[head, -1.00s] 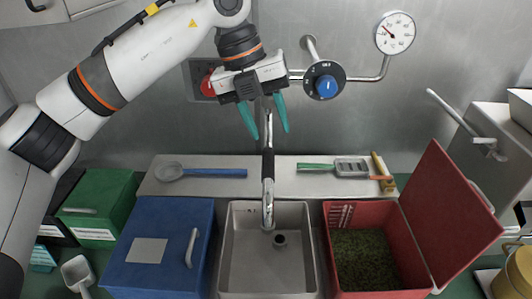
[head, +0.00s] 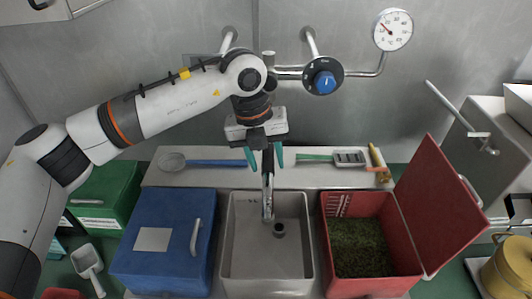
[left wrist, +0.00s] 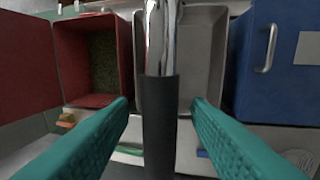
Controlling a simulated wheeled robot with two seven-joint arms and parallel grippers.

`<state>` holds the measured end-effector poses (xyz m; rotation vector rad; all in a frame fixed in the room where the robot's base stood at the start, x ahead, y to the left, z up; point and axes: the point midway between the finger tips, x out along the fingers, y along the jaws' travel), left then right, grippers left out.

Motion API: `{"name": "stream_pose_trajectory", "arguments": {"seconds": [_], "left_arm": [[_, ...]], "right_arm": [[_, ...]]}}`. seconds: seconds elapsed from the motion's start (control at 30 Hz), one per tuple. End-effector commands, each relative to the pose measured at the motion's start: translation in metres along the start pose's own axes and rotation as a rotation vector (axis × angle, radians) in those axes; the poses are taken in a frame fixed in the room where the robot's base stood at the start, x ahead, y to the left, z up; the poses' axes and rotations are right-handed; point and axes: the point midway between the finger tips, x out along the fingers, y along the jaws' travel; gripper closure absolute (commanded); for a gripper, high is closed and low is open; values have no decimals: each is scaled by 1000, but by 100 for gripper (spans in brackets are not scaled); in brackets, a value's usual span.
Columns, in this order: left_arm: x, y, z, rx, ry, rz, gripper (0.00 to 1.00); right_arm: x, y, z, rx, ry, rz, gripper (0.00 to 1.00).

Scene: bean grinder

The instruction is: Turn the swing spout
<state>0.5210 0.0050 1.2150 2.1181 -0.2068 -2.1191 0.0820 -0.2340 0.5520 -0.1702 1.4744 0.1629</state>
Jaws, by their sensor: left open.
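The swing spout (head: 267,185) is a chrome tube with a dark sleeve, reaching forward over the grey sink basin (head: 232,272). My left gripper (head: 265,157) is open, with its teal fingers on either side of the spout near its wall end. In the left wrist view the spout's dark sleeve (left wrist: 159,120) runs between the two open fingers (left wrist: 160,115), with a gap on each side. The spout's outlet end points into the basin. My right gripper is not in view.
A closed blue box (head: 162,240) stands left of the basin. An open red box (head: 372,285) with green contents stands right. A blue-handled ladle (head: 215,163) and a slotted turner (head: 350,158) lie on the ledge behind.

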Motion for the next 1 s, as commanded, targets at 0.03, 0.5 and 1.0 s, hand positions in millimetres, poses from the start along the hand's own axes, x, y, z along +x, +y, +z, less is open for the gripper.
{"name": "stream_pose_trajectory", "arguments": {"seconds": [0.03,0.5,1.0], "left_arm": [[1,0,0,1,0,0,56],[1,0,0,1,0,1,99],[6,12,0,-59,14,2,100]], "right_arm": [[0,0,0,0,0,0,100],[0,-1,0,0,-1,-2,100],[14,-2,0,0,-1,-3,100]]}}
